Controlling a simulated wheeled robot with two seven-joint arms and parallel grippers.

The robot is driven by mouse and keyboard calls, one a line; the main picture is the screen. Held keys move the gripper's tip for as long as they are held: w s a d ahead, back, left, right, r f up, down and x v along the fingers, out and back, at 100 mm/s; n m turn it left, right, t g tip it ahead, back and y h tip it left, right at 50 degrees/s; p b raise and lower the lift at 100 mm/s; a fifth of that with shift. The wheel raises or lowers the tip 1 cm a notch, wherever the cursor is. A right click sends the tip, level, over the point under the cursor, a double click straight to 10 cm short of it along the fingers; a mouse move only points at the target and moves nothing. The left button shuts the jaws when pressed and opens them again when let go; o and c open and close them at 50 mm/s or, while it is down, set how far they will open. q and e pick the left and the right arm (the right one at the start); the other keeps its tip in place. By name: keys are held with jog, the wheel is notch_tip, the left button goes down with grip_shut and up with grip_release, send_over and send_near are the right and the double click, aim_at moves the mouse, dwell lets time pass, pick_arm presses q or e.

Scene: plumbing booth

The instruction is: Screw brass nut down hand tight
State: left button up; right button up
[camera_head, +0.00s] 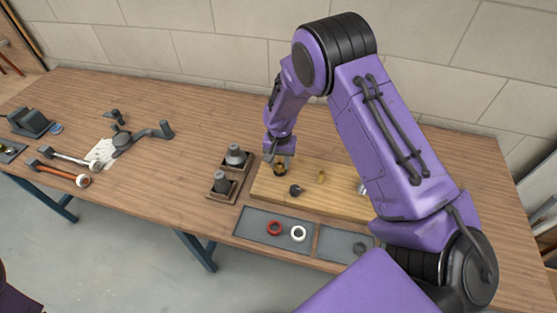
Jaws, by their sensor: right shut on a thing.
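My right gripper (281,161) points down at the left back part of a light wooden board (320,204). It is shut on the brass nut (279,170), a small brass-coloured piece low between its fingertips. The gripper hides part of the nut and whatever is under it, so I cannot tell how the nut sits on a thread. A second small brass piece (321,177) stands on the board to the right. My left gripper is not in view.
A dark fitting (295,190) is on the board close to the gripper. A grey mat (262,222) in front holds a red ring (274,228) and a white ring (298,233). Grey fittings (235,156) sit in square trays to the left. Wrenches (66,172) lie far left.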

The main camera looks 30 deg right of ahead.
jog(key=shift+s+f+m, duration=0.15)
jog(key=shift+s+m, duration=0.05)
jog(key=shift+m, duration=0.2)
jog(key=o, duration=1.1)
jog(key=shift+d, duration=0.1)
jog(key=o, duration=0.6)
jog(key=shift+w, duration=0.1)
jog(key=shift+o, duration=0.2)
jog(key=shift+r, duration=2.65)
